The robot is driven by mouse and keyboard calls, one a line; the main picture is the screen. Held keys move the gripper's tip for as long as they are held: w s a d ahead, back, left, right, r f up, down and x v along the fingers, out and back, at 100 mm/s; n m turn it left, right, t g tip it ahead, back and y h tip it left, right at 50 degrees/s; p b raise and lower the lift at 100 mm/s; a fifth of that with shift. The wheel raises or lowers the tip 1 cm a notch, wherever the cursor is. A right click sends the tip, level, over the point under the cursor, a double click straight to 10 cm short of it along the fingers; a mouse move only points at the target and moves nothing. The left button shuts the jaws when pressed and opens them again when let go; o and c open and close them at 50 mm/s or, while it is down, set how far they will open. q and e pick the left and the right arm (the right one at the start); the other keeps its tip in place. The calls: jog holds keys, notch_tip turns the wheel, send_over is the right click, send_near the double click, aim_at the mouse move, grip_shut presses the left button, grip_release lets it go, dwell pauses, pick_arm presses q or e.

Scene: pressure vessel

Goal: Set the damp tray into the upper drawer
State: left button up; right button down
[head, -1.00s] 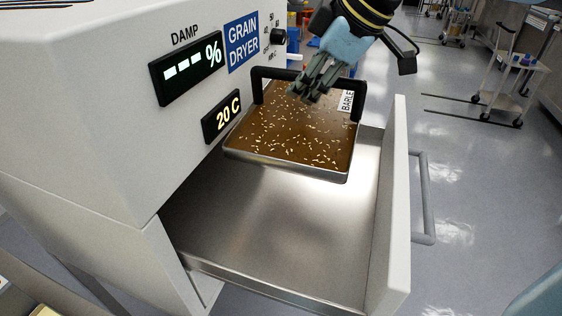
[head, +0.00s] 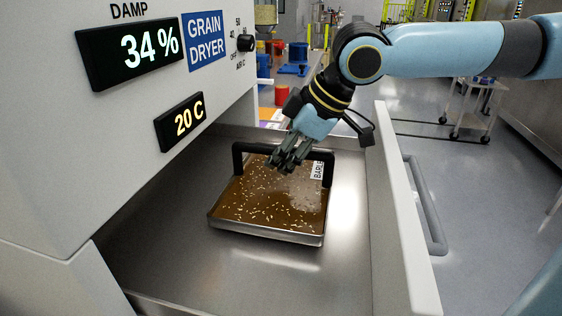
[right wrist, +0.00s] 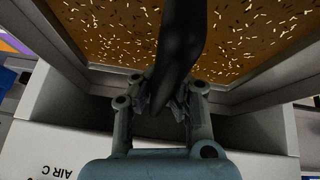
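The damp tray (head: 268,236) is a shallow metal tray of brown, wet-looking grain with pale kernels and a black arched handle (head: 320,156). It is inside the open upper drawer (head: 345,270), level, at or just above the drawer's metal floor; I cannot tell whether it touches. My right gripper (head: 284,165) reaches down over the handle's middle. In the right wrist view, the black handle (right wrist: 182,40) passes between the fingers (right wrist: 160,100), which are closed about it. A label reading BARLE, partly hidden, sits at the tray's far right. My left gripper is not in view.
The grain dryer (head: 60,190) stands at left, its displays reading 34 % (head: 150,47) and 20 C (head: 181,121). The drawer's white front (head: 398,220) with its grey handle (head: 425,205) stands at right. Bare drawer floor surrounds the tray. A trolley (head: 470,100) stands behind.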

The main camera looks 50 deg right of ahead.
jog(key=shift+f, duration=0.5)
jog(key=c, duration=2.1)
grip_release()
jog(key=shift+f, duration=0.2)
jog(key=o, duration=0.6)
jog(key=shift+r, duration=0.15)
